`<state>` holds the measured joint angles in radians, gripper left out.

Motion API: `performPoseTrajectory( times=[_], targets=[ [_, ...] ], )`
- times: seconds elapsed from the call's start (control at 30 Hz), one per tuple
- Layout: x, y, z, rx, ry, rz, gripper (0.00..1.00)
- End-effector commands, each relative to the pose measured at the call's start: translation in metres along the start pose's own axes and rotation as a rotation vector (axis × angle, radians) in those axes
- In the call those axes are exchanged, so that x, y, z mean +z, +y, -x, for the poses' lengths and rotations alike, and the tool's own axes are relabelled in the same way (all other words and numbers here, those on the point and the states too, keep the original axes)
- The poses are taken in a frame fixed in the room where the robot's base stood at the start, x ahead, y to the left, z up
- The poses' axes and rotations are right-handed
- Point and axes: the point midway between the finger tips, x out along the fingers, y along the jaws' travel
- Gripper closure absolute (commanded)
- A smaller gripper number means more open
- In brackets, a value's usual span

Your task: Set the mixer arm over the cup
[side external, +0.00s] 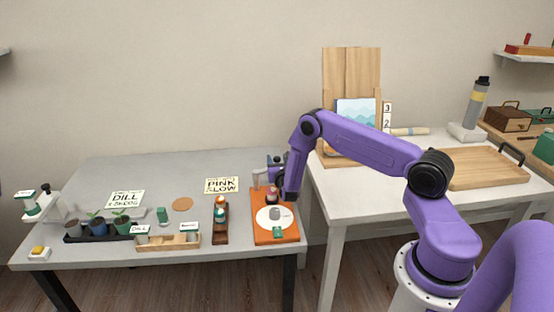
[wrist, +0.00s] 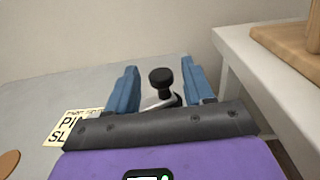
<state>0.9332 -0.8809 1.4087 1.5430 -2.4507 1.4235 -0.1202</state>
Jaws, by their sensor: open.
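An orange base (side external: 262,236) stands at the right end of the grey table. It bears a white disc (side external: 263,220) with a small grey cup (side external: 274,212) on it. The mixer arm (side external: 260,178), pale grey, shows at the back of the base, partly hidden by my gripper (side external: 275,161). In the wrist view, the mixer arm's black knob (wrist: 160,78) and grey lever (wrist: 163,100) lie between the two blue fingers of my gripper (wrist: 160,82). The fingers are open, with a gap on each side of the knob. The cup is out of the wrist view.
A "PINK SLOW" card (side external: 222,185) lies left of the base. A dark wooden rack (side external: 221,237) with small bottles stands nearby. The white table (side external: 340,190) stands close on the right. Potted plants (side external: 97,224) are farther left.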

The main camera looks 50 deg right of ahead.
Motion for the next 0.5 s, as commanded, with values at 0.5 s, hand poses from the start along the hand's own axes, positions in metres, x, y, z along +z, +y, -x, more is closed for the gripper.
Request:
performPoseTrajectory(
  times=[0.5],
  targets=[
    [0.000,-0.001,-0.017,-0.001,0.000,0.000,0.48]
  ],
)
